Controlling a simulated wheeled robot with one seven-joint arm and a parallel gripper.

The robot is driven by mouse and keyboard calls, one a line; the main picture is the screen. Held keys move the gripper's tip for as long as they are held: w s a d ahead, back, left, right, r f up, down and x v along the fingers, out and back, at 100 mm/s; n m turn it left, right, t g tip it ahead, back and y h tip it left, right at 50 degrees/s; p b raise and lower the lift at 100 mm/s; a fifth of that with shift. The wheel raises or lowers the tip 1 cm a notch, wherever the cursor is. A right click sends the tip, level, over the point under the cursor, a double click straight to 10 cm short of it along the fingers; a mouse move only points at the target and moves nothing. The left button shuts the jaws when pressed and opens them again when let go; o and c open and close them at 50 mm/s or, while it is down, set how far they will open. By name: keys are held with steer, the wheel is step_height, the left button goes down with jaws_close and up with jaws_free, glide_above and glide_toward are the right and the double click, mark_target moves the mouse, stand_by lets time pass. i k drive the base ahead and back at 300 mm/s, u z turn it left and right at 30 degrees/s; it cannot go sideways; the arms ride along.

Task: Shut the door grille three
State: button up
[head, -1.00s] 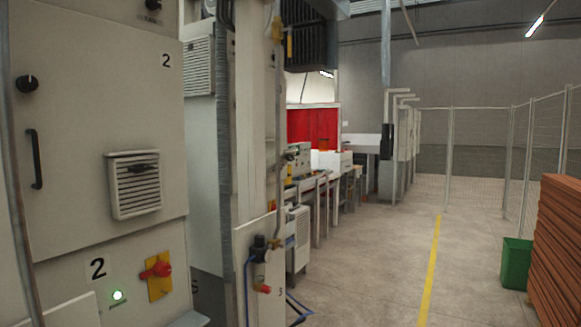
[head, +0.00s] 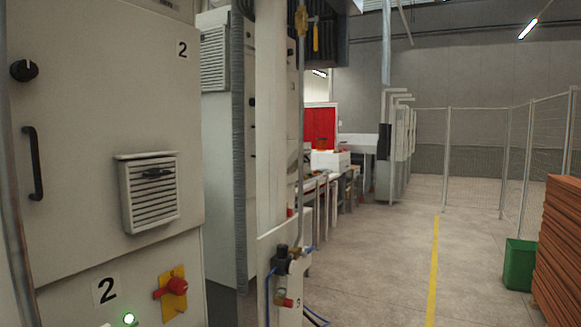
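No grille that I can see bears a number three, so I cannot tell which one is door grille three. My gripper is not in view.
The cabinet marked 2 (head: 90,100) fills the left side, with a red knob (head: 172,288) on a yellow plate. A pipe with a valve (head: 282,262) and blue hoses stands near centre. The concrete aisle (head: 385,265) is free; a green bin (head: 519,264) and brown stack (head: 562,250) stand right.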

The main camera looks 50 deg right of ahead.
mark_target(292, 161)
steer(key=z, duration=2.95)
steer(key=i, duration=2.75)
steer(key=u, duration=2.25)
